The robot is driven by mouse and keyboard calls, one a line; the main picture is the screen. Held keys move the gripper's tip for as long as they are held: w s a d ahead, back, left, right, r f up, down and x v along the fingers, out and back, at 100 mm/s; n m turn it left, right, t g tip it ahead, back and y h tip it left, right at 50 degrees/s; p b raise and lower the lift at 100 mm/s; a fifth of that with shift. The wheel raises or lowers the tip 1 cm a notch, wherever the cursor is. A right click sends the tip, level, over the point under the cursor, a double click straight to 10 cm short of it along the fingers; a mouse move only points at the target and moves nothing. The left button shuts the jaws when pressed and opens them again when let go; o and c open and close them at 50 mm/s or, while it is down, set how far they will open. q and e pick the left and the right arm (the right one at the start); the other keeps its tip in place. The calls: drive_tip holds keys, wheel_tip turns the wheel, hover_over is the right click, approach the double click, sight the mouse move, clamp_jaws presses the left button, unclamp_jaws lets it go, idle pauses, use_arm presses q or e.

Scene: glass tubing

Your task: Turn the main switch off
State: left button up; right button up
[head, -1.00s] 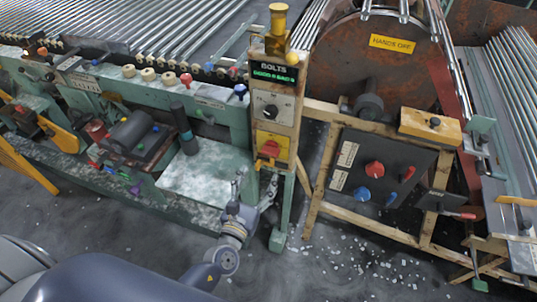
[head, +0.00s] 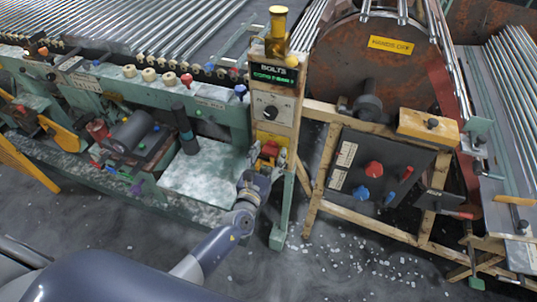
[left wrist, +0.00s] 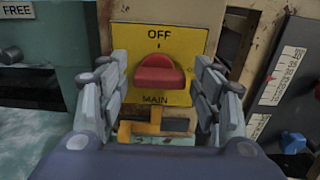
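The main switch is a red knob (left wrist: 160,76) on a yellow plate (left wrist: 183,38), marked OFF with a small tick above and MAIN below. The knob's long side lies roughly crosswise in the left wrist view. In the head view the red knob (head: 270,149) is low on the post, partly covered by my gripper. My left gripper (left wrist: 161,66) is open, one finger on each side of the knob, with gaps visible on both sides. It also shows in front of the post in the head view (head: 268,160). My right gripper is not in view.
Above the switch are a dial (head: 270,112), a BOLTS display (head: 273,74) and a yellow cylinder (head: 278,22). To the right is a dark panel (head: 350,190) with red and blue knobs. A pale worktable (head: 208,172) is left of the post.

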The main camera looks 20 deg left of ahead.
use_arm(q)
drive_tip(key=c, duration=0.6)
